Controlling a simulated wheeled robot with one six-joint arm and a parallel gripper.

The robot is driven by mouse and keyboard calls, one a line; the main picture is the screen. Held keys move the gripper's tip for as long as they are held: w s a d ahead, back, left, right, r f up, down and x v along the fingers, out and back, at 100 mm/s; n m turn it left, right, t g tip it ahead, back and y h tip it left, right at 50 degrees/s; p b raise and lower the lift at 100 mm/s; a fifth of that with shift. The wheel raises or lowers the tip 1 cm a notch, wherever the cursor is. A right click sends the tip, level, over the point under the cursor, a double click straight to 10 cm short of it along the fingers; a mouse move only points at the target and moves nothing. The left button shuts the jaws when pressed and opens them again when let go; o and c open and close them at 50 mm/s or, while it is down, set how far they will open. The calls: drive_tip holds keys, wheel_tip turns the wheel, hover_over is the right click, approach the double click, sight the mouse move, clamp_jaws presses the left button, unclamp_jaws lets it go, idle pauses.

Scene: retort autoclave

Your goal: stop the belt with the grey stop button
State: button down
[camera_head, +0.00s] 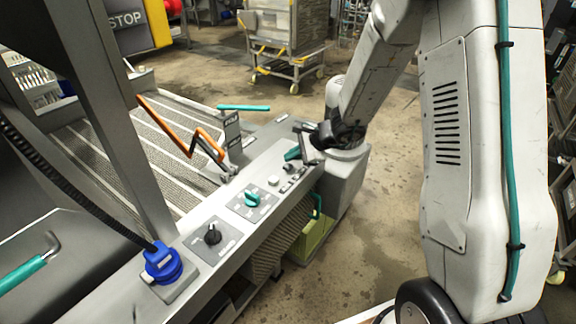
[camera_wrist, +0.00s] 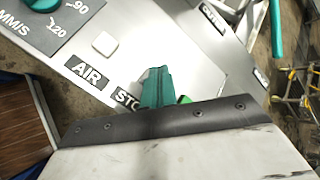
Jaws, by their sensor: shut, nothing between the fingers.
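The control panel (camera_head: 262,203) runs along the front of the belt machine. In the wrist view, a label reading "STO" (camera_wrist: 127,101) is partly covered by my gripper (camera_wrist: 155,75), whose teal fingers are shut and empty. The grey stop button cannot be made out; my fingers may hide it. A green piece (camera_wrist: 185,99) shows just right of the fingers. In the head view my gripper (camera_head: 292,154) is over the far end of the panel, above the small buttons (camera_head: 289,168). Whether it touches the panel cannot be told.
A pale square button (camera_wrist: 104,43) sits above the "AIR" label (camera_wrist: 89,74). A black knob (camera_head: 212,234), a teal knob (camera_head: 251,198) and a blue round fitting (camera_head: 162,262) line the panel. An orange bent bar (camera_head: 203,141) rises beside the belt (camera_head: 135,143). A wheeled cart (camera_head: 287,50) stands beyond.

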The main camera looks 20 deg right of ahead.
sight(291, 166)
drive_tip(key=shift+r, duration=2.5)
drive_tip(key=shift+s+a, duration=0.1)
drive_tip(key=shift+a, duration=0.05)
drive_tip(key=s+a+r+n+g, duration=0.25)
drive_tip(key=s+r+n, duration=0.2)
drive_tip(key=s, duration=0.55)
drive_tip(key=s+a+r+n+g, duration=0.1)
drive_tip(key=s+r+n+g, duration=0.25)
drive_tip(key=s+n, duration=0.4)
drive_tip(key=s+d+r+n+h, duration=0.1)
drive_tip(key=s+d+r+h, duration=0.1)
drive_tip(key=s, duration=0.4)
drive_tip(key=s+d+r+n+h, duration=0.2)
drive_tip(key=s+r, duration=0.2)
drive_tip(key=s, duration=0.3)
drive_tip(key=s+d+r+n+t+h, duration=0.1)
drive_tip(key=s+d+r+n+h, duration=0.1)
drive_tip(key=s, duration=0.4)
drive_tip(key=shift+s+r+h, duration=0.35)
drive_tip(key=shift+r+h, duration=0.05)
drive_tip(key=shift+r, duration=0.1)
